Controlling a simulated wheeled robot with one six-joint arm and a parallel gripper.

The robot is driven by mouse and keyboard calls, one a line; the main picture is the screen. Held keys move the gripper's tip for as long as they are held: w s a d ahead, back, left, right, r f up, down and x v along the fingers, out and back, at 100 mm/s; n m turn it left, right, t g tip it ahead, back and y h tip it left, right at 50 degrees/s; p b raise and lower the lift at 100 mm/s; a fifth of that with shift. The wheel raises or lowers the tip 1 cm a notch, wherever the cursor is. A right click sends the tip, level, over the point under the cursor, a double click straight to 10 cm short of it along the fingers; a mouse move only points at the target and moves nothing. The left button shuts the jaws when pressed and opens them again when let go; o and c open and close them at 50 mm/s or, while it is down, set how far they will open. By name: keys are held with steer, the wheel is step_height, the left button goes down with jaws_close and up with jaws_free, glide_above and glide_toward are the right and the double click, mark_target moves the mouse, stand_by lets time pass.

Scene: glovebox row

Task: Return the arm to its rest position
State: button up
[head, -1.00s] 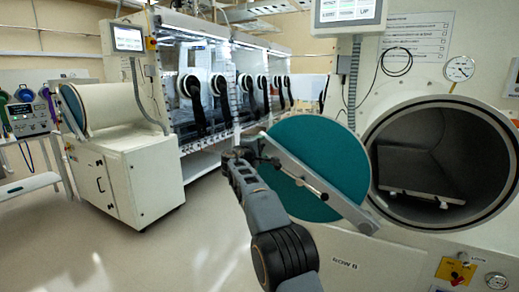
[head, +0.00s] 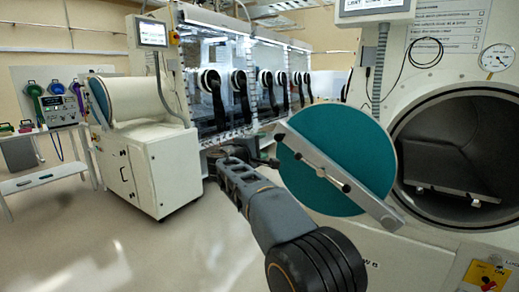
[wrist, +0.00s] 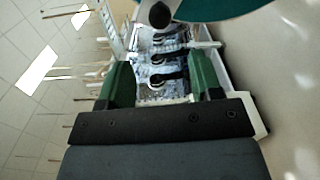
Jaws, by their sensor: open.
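My gripper shows in the wrist view (wrist: 160,78), its two green fingers spread apart with nothing between them. Beyond the fingers, the glovebox front with its black gloves appears turned sideways. In the head view my arm reaches from the bottom right up and leftward, and its end lies just left of the round teal door (head: 325,150). The gripper's fingers are too small and dark to make out there. The door stands open beside the round chamber opening (head: 455,150). Part of the door also shows at the top of the wrist view (wrist: 215,8), close to the gripper.
A row of gloveboxes (head: 235,85) with black gloves runs along the back. A white cabinet (head: 150,165) with a drum-shaped chamber (head: 140,100) stands at left. A shelf table (head: 45,180) stands farther left. The floor (head: 150,245) in front is clear.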

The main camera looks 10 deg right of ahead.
steer(key=shift+a, duration=0.1)
stand_by(0.3)
step_height(320, 180, down, 9)
steer(key=s+g+y, duration=0.1)
steer(key=g+y, duration=0.1)
steer(key=y, duration=0.1)
steer(key=s+f+m+g+y+p, duration=0.35)
steer(key=s+f, duration=0.25)
steer(key=s, duration=0.3)
steer(key=s+f+m+g+y+p, duration=0.1)
steer(key=s+m+g+y+p, duration=0.6)
steer(key=s, duration=1.4)
steer(key=s+d+r+t+p, duration=0.1)
steer(key=s+r+t+p, duration=0.2)
steer(key=s+r+p, duration=0.1)
steer(key=shift+s+d+r+h+p, duration=0.15)
steer(key=shift+d+r+h+p, duration=0.2)
steer(key=shift+c, duration=0.4)
